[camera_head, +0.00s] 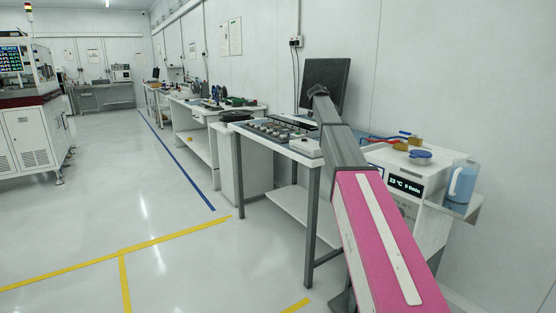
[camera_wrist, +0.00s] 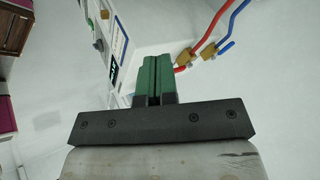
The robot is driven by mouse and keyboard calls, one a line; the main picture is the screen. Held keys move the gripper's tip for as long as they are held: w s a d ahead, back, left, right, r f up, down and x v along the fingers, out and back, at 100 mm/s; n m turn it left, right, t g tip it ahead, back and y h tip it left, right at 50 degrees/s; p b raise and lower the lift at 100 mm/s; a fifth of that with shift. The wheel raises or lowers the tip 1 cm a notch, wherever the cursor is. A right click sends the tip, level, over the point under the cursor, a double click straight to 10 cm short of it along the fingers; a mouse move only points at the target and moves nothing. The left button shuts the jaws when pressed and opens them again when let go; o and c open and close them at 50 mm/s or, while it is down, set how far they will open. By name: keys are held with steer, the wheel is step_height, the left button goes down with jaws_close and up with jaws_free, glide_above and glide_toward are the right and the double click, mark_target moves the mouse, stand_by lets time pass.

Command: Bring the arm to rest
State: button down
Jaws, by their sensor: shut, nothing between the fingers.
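My arm reaches from the lower right toward the middle of the head view, over the right end of the workbench. Its end lies in front of a dark monitor, and the fingers cannot be made out there. In the wrist view my gripper (camera_wrist: 158,62) shows two green fingers side by side. They are shut with nothing between them. Beyond the fingertips are brass fittings (camera_wrist: 182,57) on red and blue hoses; whether the fingers touch them I cannot tell, and they look apart.
The workbench (camera_head: 312,168) and monitor (camera_head: 325,80) are close to the arm. Open floor (camera_head: 150,220) lies left.

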steer(key=s+a+f+n+y, duration=0.2)
steer(key=s+f+n, duration=0.4)
steer(key=s+f, duration=0.7)
steer(key=s+a+f+n+y, duration=0.2)
steer(key=s+f+n, duration=0.55)
steer(key=f, duration=0.95)
steer(key=s+a+f+n+g+y, duration=0.1)
steer(key=s+f+n, duration=0.4)
steer(key=s, duration=0.8)
steer(key=s+a+f+n+y, duration=0.2)
steer(key=s+a+f+n, duration=0.1)
steer(key=s+f, duration=0.7)
steer(key=s+n, duration=0.1)
steer(key=s, duration=0.3)
steer(key=shift+s+a+f+n+g, duration=0.15)
steer(key=shift+s+f+n+g, duration=0.1)
steer(key=shift+n+g, duration=0.15)
